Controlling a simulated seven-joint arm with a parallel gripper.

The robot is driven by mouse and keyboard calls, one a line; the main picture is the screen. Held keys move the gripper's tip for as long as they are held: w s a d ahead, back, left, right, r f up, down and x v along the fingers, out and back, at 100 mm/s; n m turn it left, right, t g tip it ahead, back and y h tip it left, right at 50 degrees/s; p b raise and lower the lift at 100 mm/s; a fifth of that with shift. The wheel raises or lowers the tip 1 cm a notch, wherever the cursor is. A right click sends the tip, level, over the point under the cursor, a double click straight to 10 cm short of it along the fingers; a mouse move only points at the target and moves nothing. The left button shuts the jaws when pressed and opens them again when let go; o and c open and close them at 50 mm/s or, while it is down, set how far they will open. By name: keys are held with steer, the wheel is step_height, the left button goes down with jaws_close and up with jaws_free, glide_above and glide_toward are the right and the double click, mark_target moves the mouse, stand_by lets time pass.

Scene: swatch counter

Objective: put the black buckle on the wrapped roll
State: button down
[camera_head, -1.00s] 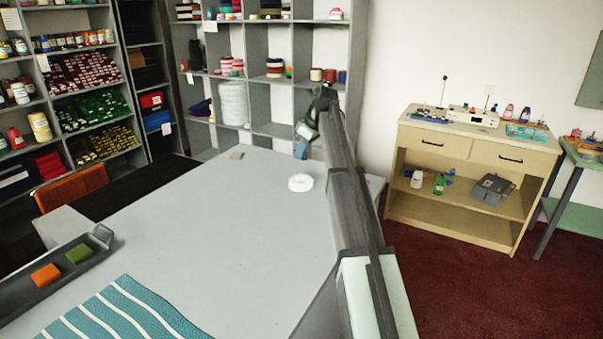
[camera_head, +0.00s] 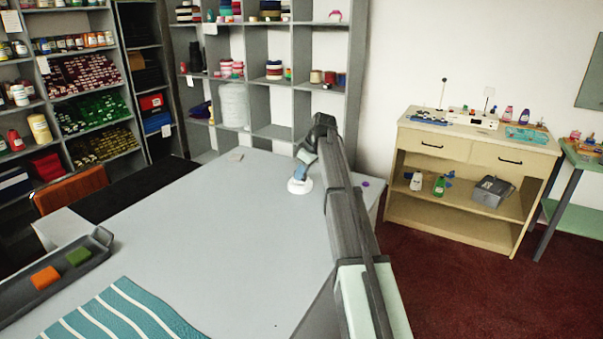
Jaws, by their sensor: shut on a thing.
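A white roll (camera_head: 299,188), low and round, lies on the grey counter (camera_head: 190,230) near its far right part. My gripper (camera_head: 299,178) is pointed down right at the top of this roll and covers part of it. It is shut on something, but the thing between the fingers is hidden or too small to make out. I cannot tell whether it touches the roll. I do not see the black buckle anywhere on the open counter.
A dark tray (camera_head: 50,265) with an orange block (camera_head: 45,278) and a green block (camera_head: 78,257) is at the left. A teal striped cloth (camera_head: 120,312) lies in front. A purple item (camera_head: 364,183) sits right of my arm. The counter's middle is clear.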

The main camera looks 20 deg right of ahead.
steer(key=c, duration=1.1)
jaws_free()
steer(key=shift+f, duration=0.1)
steer(key=v, duration=1.2)
